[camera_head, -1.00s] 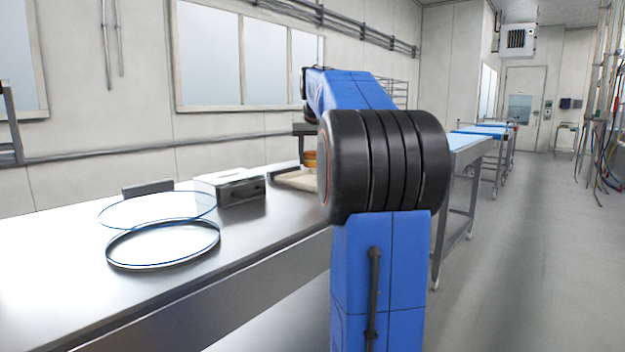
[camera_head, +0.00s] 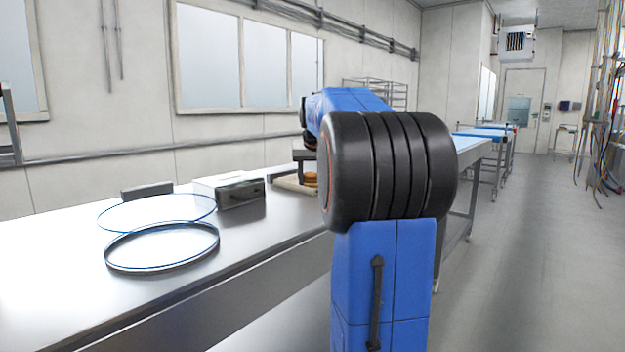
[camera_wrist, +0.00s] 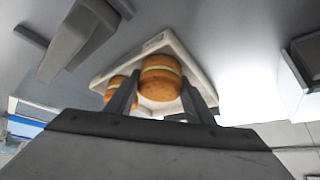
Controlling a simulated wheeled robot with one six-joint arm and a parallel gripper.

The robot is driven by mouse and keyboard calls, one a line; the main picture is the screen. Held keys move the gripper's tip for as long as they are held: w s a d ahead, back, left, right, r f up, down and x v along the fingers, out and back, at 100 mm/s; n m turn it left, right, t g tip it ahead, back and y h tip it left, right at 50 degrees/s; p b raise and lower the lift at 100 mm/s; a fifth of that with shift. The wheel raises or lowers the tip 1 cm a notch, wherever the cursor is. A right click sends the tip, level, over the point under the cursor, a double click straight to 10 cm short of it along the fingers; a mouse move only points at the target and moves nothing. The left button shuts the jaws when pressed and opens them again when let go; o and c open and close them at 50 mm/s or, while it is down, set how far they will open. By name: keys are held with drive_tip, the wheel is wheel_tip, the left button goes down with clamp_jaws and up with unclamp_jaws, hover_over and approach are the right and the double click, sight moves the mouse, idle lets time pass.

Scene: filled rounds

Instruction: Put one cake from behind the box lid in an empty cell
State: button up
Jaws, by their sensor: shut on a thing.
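My gripper (camera_wrist: 160,88) is shut on a round golden cake (camera_wrist: 161,76) with a pale middle layer, one finger on each side. The held cake is over or in a shallow white box (camera_wrist: 188,52); I cannot tell if it touches the bottom. A second cake (camera_wrist: 112,88) is beside it, partly behind the left finger. In the head view, the cakes (camera_head: 311,180) and the pale box (camera_head: 287,184) show at the edge of my arm, which hides the rest. The cells are mostly hidden, and I cannot make out a box lid for certain.
A grey metal case (camera_head: 238,194) stands on the steel table (camera_head: 60,290) left of the pale box. A low dark block (camera_head: 147,190) lies further left. The table front is clear.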

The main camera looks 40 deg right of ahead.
drive_tip(key=o, duration=0.7)
drive_tip(key=shift+o, duration=0.2)
drive_tip(key=shift+r, duration=0.1)
drive_tip(key=shift+s+r, duration=0.1)
drive_tip(key=shift+r, duration=0.15)
drive_tip(key=v, duration=1.1)
drive_tip(key=shift+a+r, duration=0.15)
drive_tip(key=shift+r, duration=0.1)
drive_tip(key=shift+s, duration=0.2)
